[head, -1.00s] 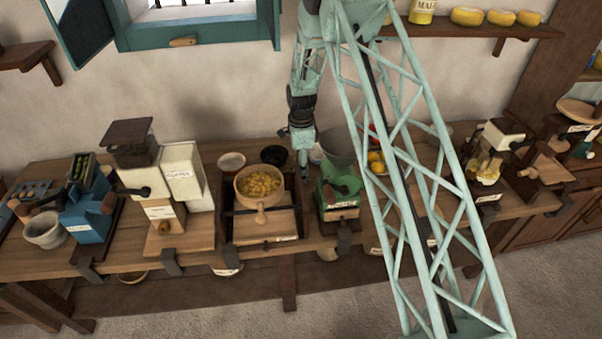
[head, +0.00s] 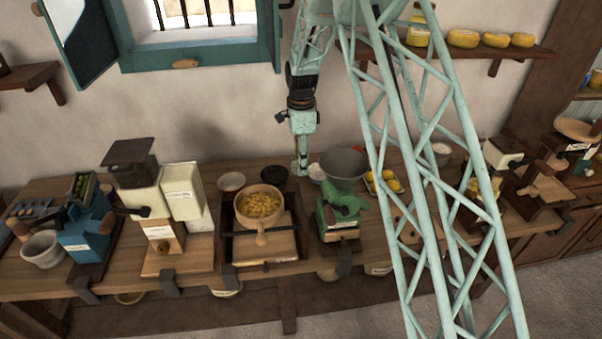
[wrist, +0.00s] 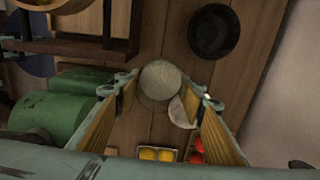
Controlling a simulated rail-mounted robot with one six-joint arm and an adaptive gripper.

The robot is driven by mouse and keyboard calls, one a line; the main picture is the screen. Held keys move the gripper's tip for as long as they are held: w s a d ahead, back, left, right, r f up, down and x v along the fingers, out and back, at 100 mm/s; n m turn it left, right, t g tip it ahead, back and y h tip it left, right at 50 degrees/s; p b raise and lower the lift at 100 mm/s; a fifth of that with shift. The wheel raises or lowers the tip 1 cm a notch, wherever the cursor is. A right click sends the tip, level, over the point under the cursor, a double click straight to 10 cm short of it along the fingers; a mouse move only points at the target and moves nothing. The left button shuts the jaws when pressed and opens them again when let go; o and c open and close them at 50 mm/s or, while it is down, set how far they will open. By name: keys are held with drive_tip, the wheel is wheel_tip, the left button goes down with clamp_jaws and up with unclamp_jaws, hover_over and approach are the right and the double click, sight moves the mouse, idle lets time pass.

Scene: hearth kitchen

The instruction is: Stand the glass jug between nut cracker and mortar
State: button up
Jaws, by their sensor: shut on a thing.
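My gripper (head: 301,170) hangs over the back of the worktop, left of a green mill. In the wrist view the gripper (wrist: 164,105) has its fingers on either side of a pale round thing with a clear rim (wrist: 160,80), seen from above, apparently the glass jug. It is shut on it. The jug's outline is too faint to make out in the head view. A pale grey bowl that looks like the mortar (head: 42,250) stands at the far left. Beside it is a blue device (head: 86,235), possibly the nut cracker; its label is unreadable.
A dark bowl (head: 274,171) stands behind the pan. The green mill (head: 340,212) with a grey funnel is close right of my gripper. Lemons (head: 385,180) lie farther right.

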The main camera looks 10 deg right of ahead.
drive_tip(key=shift+r, duration=1.55)
